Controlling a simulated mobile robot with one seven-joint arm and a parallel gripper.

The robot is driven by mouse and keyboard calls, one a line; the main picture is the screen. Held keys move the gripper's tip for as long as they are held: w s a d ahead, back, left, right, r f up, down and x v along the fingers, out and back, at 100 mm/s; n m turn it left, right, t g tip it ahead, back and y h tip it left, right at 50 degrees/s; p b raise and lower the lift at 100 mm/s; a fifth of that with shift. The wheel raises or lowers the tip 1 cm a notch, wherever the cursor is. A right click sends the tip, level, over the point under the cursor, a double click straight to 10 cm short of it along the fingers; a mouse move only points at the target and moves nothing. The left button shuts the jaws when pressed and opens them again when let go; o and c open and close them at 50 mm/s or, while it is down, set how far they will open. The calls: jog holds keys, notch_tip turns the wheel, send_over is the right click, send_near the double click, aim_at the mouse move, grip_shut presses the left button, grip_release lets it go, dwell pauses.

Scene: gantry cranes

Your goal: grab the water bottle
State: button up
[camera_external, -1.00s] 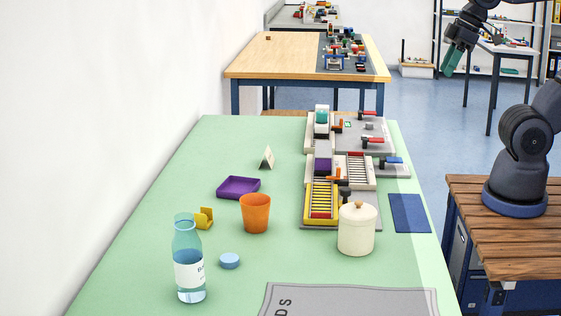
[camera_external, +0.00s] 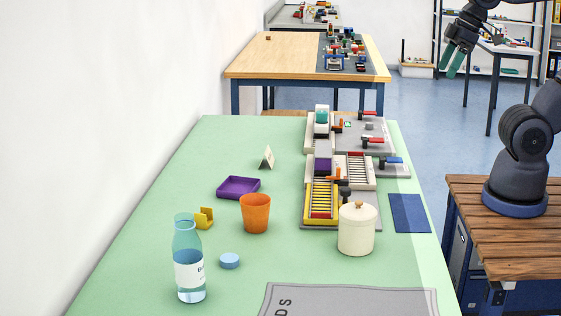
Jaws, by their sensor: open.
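The water bottle (camera_external: 188,262) stands upright at the near left of the green table. It is clear blue with a white label, and its neck is uncapped. A small blue disc (camera_external: 229,261), perhaps its cap, lies on the table to its right. My gripper (camera_external: 450,62) is at the upper right, high above the floor and far from the bottle. Its two green-tipped fingers are apart with nothing between them.
An orange cup (camera_external: 255,214), a purple tray (camera_external: 238,188), a yellow holder (camera_external: 204,218) and a cream lidded jar (camera_external: 356,230) stand near the bottle. A grey mat (camera_external: 350,302) lies at the front. Crane-like models (camera_external: 340,180) fill the table's far right.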

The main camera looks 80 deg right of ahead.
jog(key=shift+w, duration=0.1)
jog(key=w+a+f+m+t, duration=0.1)
jog(key=w+a+f+m, duration=0.15)
jog(key=w, duration=0.55)
jog(key=w+a+f+m, duration=0.1)
jog(key=w+a, duration=0.2)
jog(key=w, duration=0.5)
jog(key=m+t+y, duration=0.8)
jog(key=m+y, duration=0.1)
jog(key=m, duration=1.1)
send_near(189, 252)
jog(key=s+d+f, duration=0.1)
jog(key=s+d, duration=0.1)
jog(key=s, duration=0.1)
jog(key=shift+w+a+f+m+t+h, duration=0.45)
jog(key=shift+w+a+m, duration=0.3)
jog(key=shift+w+m, duration=0.9)
jog(key=shift+w+a+f+m+t+h, duration=0.25)
jog(key=shift+w+a+m+t, duration=0.5)
jog(key=shift+w, duration=1.65)
jog(key=shift+w+a+f+m+t+h, duration=0.4)
jog(key=shift+w+a+m, duration=0.35)
jog(key=shift+w+m, duration=1.05)
jog(key=shift+w+f+n, duration=0.1)
jog(key=shift+w+n, duration=0.1)
jog(key=shift+n, duration=0.05)
